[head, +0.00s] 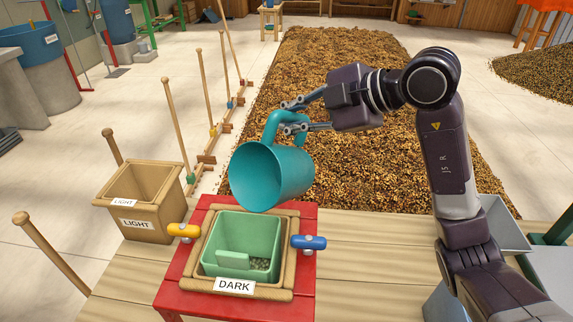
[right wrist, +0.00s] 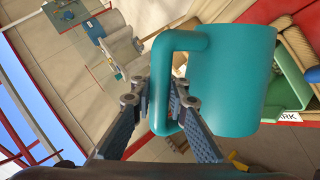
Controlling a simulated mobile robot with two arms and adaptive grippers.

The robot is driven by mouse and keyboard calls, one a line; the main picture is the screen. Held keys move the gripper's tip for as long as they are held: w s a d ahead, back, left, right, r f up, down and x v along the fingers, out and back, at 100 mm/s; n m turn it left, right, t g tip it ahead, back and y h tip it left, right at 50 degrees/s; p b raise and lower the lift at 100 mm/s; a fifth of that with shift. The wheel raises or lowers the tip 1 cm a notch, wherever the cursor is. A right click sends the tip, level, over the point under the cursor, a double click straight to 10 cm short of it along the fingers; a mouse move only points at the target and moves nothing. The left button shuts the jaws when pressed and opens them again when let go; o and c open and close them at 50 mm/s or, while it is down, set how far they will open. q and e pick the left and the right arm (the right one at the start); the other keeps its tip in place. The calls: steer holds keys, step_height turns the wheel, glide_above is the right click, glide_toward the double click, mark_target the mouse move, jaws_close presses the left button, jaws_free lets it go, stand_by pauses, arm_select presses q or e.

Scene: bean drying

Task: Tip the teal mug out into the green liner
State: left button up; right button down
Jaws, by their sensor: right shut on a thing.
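The teal mug (head: 292,172) hangs in the air above the green liner (head: 250,229), tilted on its side with its mouth toward the lower left. Its visible inside looks empty. My right gripper (head: 291,116) is shut on the mug's handle; this grip also shows in the right wrist view (right wrist: 161,102). The liner sits in a wooden box (head: 282,252) labelled DARK. A small patch of greyish beans (head: 259,263) lies at the liner's bottom. In the right wrist view the liner (right wrist: 288,87) shows partly behind the mug. My left gripper is out of view.
The DARK box stands on a red stand (head: 184,292) with a yellow clamp (head: 184,231) and a blue clamp (head: 309,242) at its sides. A wooden LIGHT box (head: 155,225) stands to the left. A bed of brown beans (head: 340,70) lies behind.

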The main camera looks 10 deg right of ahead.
steer(key=shift+w+d+m+y+p, duration=0.5)
steer(key=shift+w+d+m+p, duration=0.1)
steer(key=shift+d, duration=0.25)
steer(key=shift+w+d+f+g, duration=0.1)
steer(key=shift+d+f+g, duration=0.05)
steer(key=shift+g, duration=0.15)
steer(key=shift+w+d+f+m+y+p, duration=0.4)
steer(key=shift+m+y+p, duration=0.15)
steer(key=shift+p, duration=0.2)
steer(key=shift+w+d+f+m+g+y+p, duration=0.2)
steer(key=shift+d+f+m+g+y+p, duration=0.15)
steer(key=shift+f+m+g+y, duration=0.1)
steer(key=shift+a, duration=0.1)
